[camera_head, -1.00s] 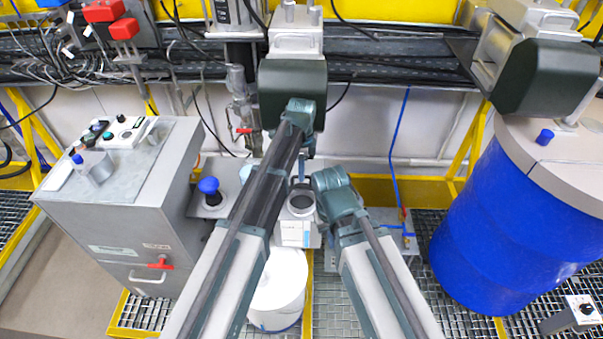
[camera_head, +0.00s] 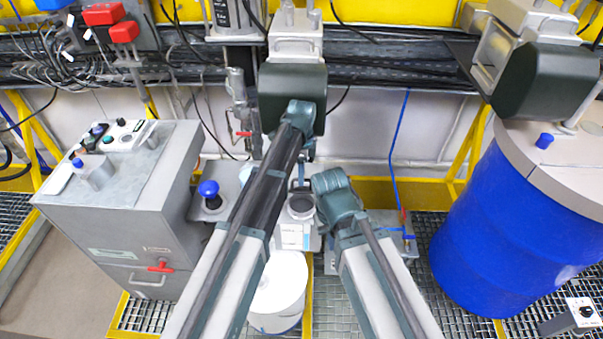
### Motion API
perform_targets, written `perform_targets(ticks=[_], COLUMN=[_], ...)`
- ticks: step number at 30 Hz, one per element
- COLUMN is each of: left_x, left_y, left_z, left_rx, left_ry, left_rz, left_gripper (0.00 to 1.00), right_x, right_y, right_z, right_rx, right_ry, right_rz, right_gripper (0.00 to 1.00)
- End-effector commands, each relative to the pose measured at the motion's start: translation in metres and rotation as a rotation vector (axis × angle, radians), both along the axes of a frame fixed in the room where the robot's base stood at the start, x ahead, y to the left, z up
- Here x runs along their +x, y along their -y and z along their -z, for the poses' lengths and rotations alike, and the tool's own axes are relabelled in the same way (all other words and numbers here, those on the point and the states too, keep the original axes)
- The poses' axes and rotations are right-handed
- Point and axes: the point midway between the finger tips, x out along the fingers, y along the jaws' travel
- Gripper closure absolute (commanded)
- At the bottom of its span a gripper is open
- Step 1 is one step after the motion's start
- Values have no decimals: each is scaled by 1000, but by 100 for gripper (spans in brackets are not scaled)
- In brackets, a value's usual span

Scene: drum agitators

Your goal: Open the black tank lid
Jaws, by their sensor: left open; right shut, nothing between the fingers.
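A round black lid-like top (camera_head: 301,204) sits on a small pale container with a label, low in the middle between my arms. I cannot tell for sure that it is the black tank lid. My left gripper (camera_head: 300,118) is open, above and beyond that top, in front of a large dark cylinder. Its wrist hides most of its fingers. My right gripper (camera_head: 328,180) is shut and empty, just right of the black top. Its fingers are mostly hidden too. I see no contact between either gripper and the top.
A grey control cabinet (camera_head: 135,205) stands at the left. A large blue drum (camera_head: 505,225) with a grey top stands at the right. A dark cylindrical housing (camera_head: 292,82) hangs behind my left gripper. A white bucket (camera_head: 281,282) is below, partly behind my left arm.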

Motion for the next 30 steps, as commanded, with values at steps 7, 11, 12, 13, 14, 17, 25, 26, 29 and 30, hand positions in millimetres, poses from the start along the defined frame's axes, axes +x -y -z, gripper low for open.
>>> perform_targets(ticks=[7,11,12,13,14,17,25,26,29,30], left_x=[2,3,3,3,3,4,4,4,2,-1], left_y=[0,0,0,0,0,0,0,0,-1,-1], left_z=[-32,-50,-55,-58,-61,-68,-68,-68,-71,-77], left_rx=[0,0,0,0,0,0,0,0,0,1], left_ry=[1,1,2,2,2,2,2,2,9,24], left_rz=[0,0,0,0,0,-1,-1,-1,0,1], left_gripper=[55,55,55,55,55,55,55,55,55,55], right_x=[0,0,0,0,0,0,0,0,0,0], right_y=[0,0,0,0,0,0,0,0,0,0], right_z=[-32,-50,-55,-58,-61,-68,-68,-68,-71,-77], right_rx=[0,1,1,1,1,2,2,2,2,2], right_ry=[0,0,0,0,0,0,0,0,0,0], right_rz=[0,3,4,5,6,8,9,9,9,9], right_gripper=[100,100,100,100,100,100,100,100,100,100])
